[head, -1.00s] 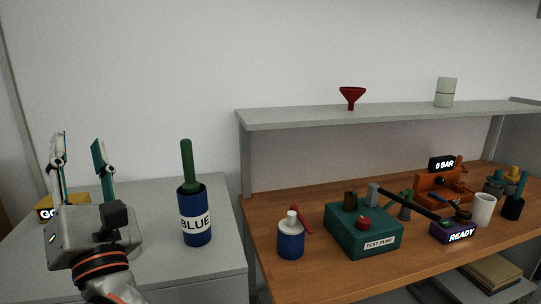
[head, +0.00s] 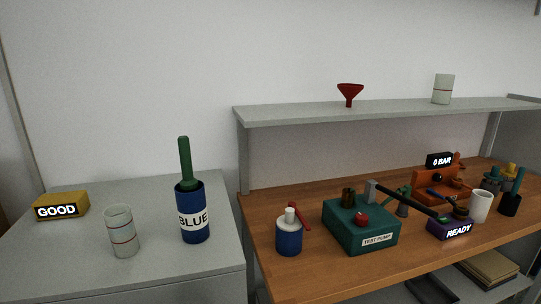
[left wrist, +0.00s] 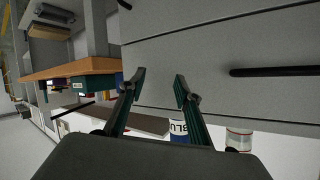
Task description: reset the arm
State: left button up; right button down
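My left gripper (left wrist: 161,82) shows in the left wrist view with its two fingers apart and nothing between them. Grey drawer fronts (left wrist: 220,65) lie beyond it, one with a dark bar handle (left wrist: 275,71). My left arm is out of the head view, and my right gripper shows in neither view.
A clear cup with lines (head: 122,232), a blue BLUE container (head: 193,228) with a green rod and a yellow GOOD box (head: 60,206) stand on the grey cabinet (head: 60,265). The wooden bench (head: 310,285) holds a green test pump (head: 345,232) and a purple READY box (head: 449,231).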

pick_arm(q)
jog(key=s+a+f+m+g+y, duration=0.1)
jog(key=s+a+f+g+y, duration=0.25)
jog(key=s+a+f, duration=0.35)
jog(key=s+a+f+g+y, duration=0.2)
jog(key=s+a+f+y, duration=0.25)
jog(key=a, duration=0.55)
jog(key=d+f+n+t+h, duration=0.2)
jog(key=d+f+h, duration=0.5)
jog(key=d+f, duration=0.7)
jog(key=shift+w+d+n+t+h, duration=0.3)
jog(key=shift+w+d+t, duration=0.25)
jog(key=shift+d, duration=0.65)
jog(key=shift+s, duration=0.1)
